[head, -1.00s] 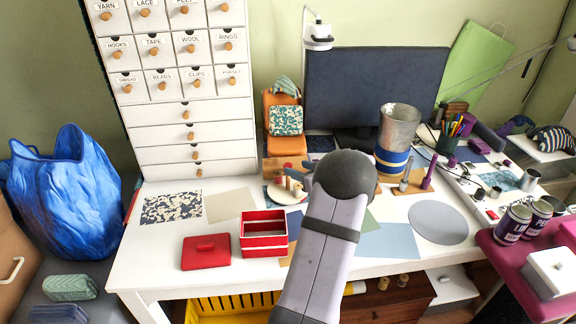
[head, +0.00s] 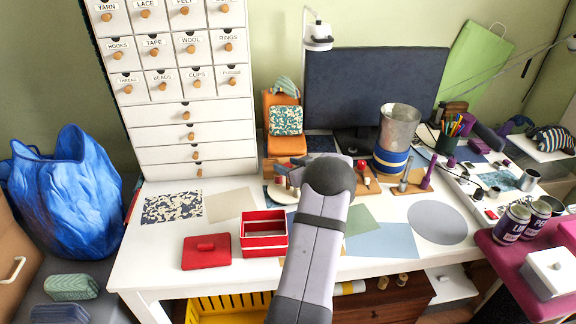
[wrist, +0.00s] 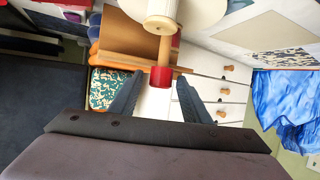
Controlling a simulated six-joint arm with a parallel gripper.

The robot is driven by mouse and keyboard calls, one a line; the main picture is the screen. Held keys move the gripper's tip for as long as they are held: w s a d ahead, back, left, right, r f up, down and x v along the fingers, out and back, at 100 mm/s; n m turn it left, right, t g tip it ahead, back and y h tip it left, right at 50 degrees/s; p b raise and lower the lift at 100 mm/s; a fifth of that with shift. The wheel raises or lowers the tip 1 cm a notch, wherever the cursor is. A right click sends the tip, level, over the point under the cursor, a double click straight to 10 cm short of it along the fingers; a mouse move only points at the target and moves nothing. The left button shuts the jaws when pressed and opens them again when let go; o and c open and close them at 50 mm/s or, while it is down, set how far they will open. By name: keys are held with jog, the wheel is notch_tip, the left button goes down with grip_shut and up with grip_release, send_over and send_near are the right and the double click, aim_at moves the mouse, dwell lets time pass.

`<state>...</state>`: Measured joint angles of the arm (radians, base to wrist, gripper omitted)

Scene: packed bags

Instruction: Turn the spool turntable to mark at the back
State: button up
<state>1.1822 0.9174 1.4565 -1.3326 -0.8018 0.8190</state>
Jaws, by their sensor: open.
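The turntable is a white disc (head: 279,196) on the desk, partly hidden behind my arm in the head view. It also shows at the top of the wrist view (wrist: 208,20), cut off by the frame edge. A cream spool (wrist: 166,14) stands on it in the wrist view. A wooden peg with a red end (wrist: 160,77) shows beside it, with its red end seen between my fingers. My gripper (wrist: 158,98) is open, its two dark fingers to either side of the red end. I cannot tell whether they touch it. The mark is not clearly visible.
A red open box (head: 264,246) and a red lid (head: 206,252) lie at the front left. An orange stand with a patterned block (head: 286,121) is behind the turntable. A metal can (head: 398,127) and a monitor (head: 355,88) stand behind. White drawers (head: 192,135) are at left.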

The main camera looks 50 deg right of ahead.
grip_shut()
jog(key=n+y+p, duration=0.1)
jog(key=p, duration=0.2)
jog(key=shift+d+r+t+y, duration=0.1)
jog(key=shift+r+t+y, duration=0.2)
jog(key=shift+r, duration=0.1)
jog(key=shift+w+f+n+y, duration=0.1)
jog(key=shift+f+n+y, duration=0.15)
jog(key=shift+n+y, duration=0.95)
jog(key=shift+n+y+b, duration=0.3)
jog(key=shift+n+b, duration=0.1)
jog(key=shift+y, duration=0.3)
jog(key=shift+n+b, duration=0.3)
grip_release()
